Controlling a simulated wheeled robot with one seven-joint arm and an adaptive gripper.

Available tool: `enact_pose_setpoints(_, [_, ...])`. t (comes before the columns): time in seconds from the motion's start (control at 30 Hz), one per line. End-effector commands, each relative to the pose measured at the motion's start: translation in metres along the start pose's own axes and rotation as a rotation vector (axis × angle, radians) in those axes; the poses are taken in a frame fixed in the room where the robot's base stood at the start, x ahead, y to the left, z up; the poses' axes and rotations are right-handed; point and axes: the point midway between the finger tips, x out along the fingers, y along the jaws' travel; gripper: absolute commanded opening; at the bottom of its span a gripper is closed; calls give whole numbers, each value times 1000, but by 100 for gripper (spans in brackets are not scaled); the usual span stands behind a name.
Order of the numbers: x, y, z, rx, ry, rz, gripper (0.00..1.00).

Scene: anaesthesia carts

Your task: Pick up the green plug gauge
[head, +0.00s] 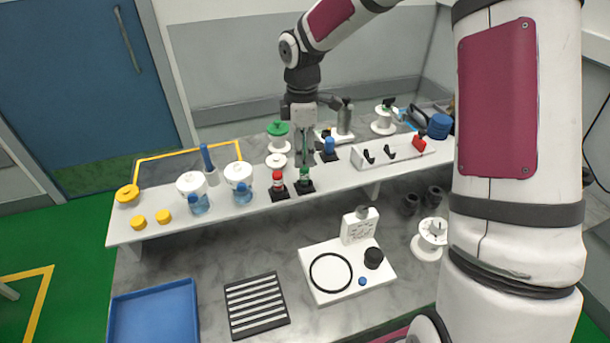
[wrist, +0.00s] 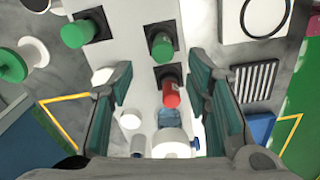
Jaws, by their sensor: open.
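The green plug gauge (head: 304,177) stands upright in a black square base on the white shelf, partly hidden by my gripper in the head view. In the wrist view the green gauge (wrist: 162,48) is just beyond the space between the fingertips. My gripper (head: 305,158) points down over it, open and empty. In the wrist view my gripper (wrist: 163,74) has its two fingers spread wide, one on each side of the picture. I cannot tell the exact height gap.
A red gauge (head: 278,181) stands close to the left of the green one, and it shows between the fingers (wrist: 171,93).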

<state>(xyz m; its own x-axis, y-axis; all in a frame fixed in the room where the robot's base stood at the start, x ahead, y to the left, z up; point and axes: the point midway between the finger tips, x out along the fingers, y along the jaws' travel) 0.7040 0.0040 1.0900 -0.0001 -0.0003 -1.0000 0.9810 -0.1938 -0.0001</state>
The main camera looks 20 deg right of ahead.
Motion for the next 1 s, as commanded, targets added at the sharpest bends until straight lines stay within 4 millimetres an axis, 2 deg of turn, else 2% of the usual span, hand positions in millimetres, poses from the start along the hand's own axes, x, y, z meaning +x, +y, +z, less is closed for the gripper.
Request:
enact_pose_setpoints(0.27, [21,-2,1,1,1,-3,44])
enact_pose_setpoints(0.6, [63,-4,5,1,1,-2,44])
enact_pose_setpoints(0.9, [67,-3,6,1,0,1,44])
enact_pose_setpoints(1.0, [67,-3,6,1,0,1,22])
